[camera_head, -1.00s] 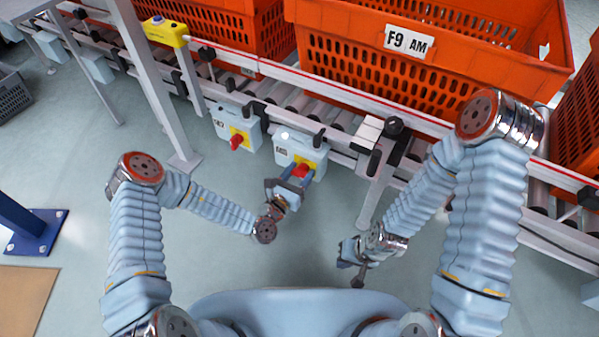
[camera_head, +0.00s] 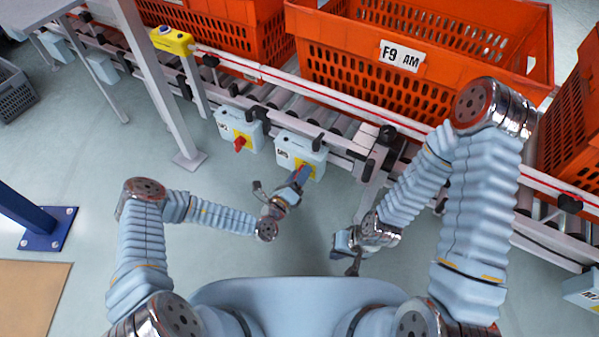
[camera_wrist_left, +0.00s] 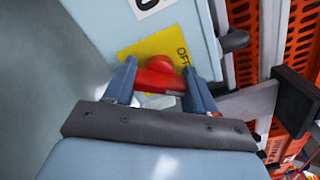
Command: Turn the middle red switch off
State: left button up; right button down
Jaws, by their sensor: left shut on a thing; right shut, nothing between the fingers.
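The middle switch box (camera_head: 297,150) is pale blue with a yellow plate and hangs under the conveyor rail. Its red switch (camera_wrist_left: 160,80) shows between my left fingers in the left wrist view, in front of a yellow plate marked OFF (camera_wrist_left: 160,47). My left gripper (camera_head: 301,174) is shut on this switch, one finger on each side; it also shows in the left wrist view (camera_wrist_left: 158,68). In the head view the fingers mostly hide the switch. My right gripper (camera_head: 352,268) is shut and empty, low over the floor to the right.
Another box with a red switch (camera_head: 239,144) hangs just left. Part of a pale box (camera_head: 584,291) shows at the right edge. Orange totes (camera_head: 345,65) stand on the conveyor. A metal leg (camera_head: 160,80) stands to the left. The floor before me is clear.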

pick_arm(q)
jog(key=n, duration=0.3)
jog(key=shift+n+p, duration=0.35)
jog(key=shift+n, duration=0.05)
jog(key=shift+f+n, duration=0.1)
jog(key=shift+n, duration=1.6)
jog(key=o, duration=1)
jog(key=shift+o, duration=0.2)
jog(key=v, duration=1.4)
jog(key=shift+w, duration=0.1)
